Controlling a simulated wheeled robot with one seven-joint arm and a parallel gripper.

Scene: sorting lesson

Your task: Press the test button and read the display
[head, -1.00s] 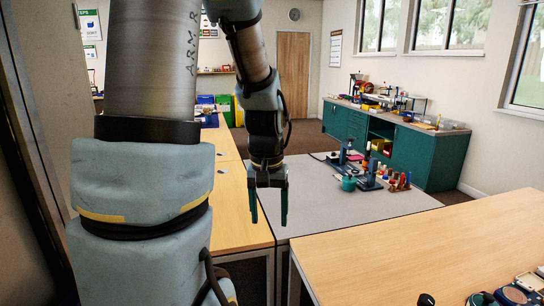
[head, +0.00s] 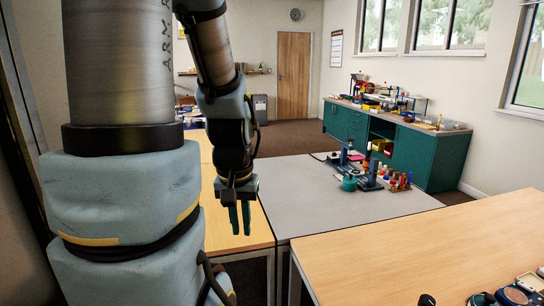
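My gripper (head: 240,218) hangs pointing down over the wooden table edge, left of the grey table. Its two teal fingers look close together, but I cannot tell whether they touch; nothing shows between them. Several small devices (head: 512,296) lie at the lower right on the near wooden table, partly cut off by the frame. I cannot make out a test button or a display on any of them.
The grey table (head: 300,210) carries blue bench tools (head: 368,178) and small bottles (head: 400,182) at its far right. The near wooden table (head: 420,250) is mostly bare. A teal cabinet (head: 425,160) stands along the right wall. A wooden door (head: 293,75) is at the back.

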